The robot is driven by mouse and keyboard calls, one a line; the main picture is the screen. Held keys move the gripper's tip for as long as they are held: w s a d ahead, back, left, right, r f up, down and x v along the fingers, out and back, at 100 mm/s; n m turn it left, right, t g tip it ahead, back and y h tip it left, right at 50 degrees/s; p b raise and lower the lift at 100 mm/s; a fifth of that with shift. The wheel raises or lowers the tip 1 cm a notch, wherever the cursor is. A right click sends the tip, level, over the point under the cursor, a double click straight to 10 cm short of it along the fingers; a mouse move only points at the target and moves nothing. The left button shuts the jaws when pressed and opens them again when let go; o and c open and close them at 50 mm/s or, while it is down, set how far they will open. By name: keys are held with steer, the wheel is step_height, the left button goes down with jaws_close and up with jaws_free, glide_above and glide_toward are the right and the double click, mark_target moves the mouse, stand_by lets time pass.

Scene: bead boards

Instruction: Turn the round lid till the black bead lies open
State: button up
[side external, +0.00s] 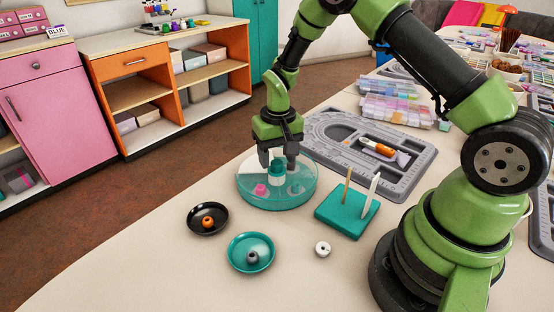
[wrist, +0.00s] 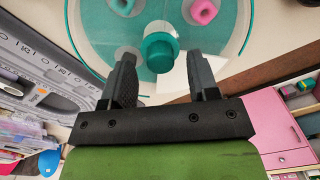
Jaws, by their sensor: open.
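The round case (side external: 246,200) is teal with a clear lid and stands on the table. The lid's teal knob (side external: 277,165) rises at its centre; it also shows in the wrist view (wrist: 159,52). A pink bead (side external: 261,189) lies inside, also in the wrist view (wrist: 203,11). A greyish bead (side external: 296,189) lies on the right side.
A teal block (side external: 342,217) with two upright sticks stands right. A grey bead board (side external: 408,178) lies behind.

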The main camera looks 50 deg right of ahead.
steer(key=shift+f, duration=0.75)
jaws_close()
